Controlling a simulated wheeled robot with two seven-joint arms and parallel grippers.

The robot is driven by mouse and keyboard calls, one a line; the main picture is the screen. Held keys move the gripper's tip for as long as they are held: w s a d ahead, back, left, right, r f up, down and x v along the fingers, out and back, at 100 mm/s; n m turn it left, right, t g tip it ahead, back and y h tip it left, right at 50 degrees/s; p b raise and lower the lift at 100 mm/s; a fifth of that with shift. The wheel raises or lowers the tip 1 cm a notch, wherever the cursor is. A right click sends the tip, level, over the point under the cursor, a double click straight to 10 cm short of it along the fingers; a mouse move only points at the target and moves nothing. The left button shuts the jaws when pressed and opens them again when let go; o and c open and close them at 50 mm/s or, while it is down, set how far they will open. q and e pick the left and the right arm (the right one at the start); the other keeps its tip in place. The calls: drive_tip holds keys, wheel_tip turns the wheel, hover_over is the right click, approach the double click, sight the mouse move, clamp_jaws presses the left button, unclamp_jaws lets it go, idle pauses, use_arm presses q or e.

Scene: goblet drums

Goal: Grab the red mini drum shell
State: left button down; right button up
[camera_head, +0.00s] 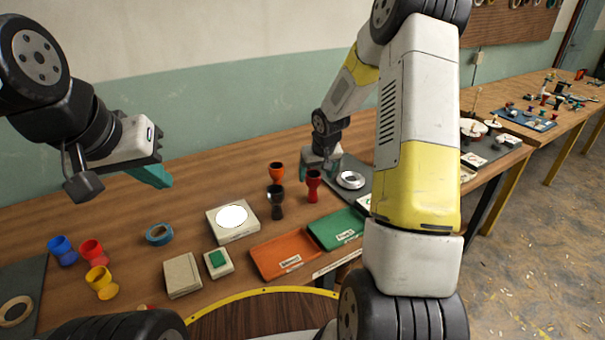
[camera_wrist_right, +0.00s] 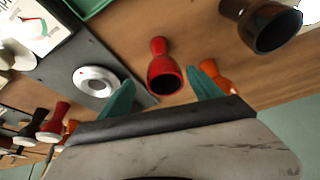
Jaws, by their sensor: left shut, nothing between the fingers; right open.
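A red mini drum shell (camera_head: 313,187), goblet-shaped, stands upright on the wooden table near the middle. It also shows in the right wrist view (camera_wrist_right: 160,72), with its dark open mouth towards the camera. My right gripper (camera_head: 319,168) is open just behind and above it. In the right wrist view, the shell appears between the two teal fingertips (camera_wrist_right: 168,80), with no clear contact. My left gripper (camera_head: 153,175) is shut and empty above the table's left side.
A dark brown goblet shell (camera_head: 275,200) and an orange one (camera_head: 277,171) stand close to the left of the red shell. A grey mat with a white ring (camera_head: 350,180) lies to its right. Green (camera_head: 337,228) and orange (camera_head: 284,254) trays lie in front.

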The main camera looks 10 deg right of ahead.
drive_tip(key=x, duration=0.4)
drive_tip(key=shift+a, duration=0.4)
drive_tip(key=shift+w+f, duration=0.2)
drive_tip(key=shift+f, duration=0.15)
drive_tip(key=c, duration=1.5)
drive_tip(key=shift+o, duration=0.2)
drive_tip(key=shift+r, duration=0.15)
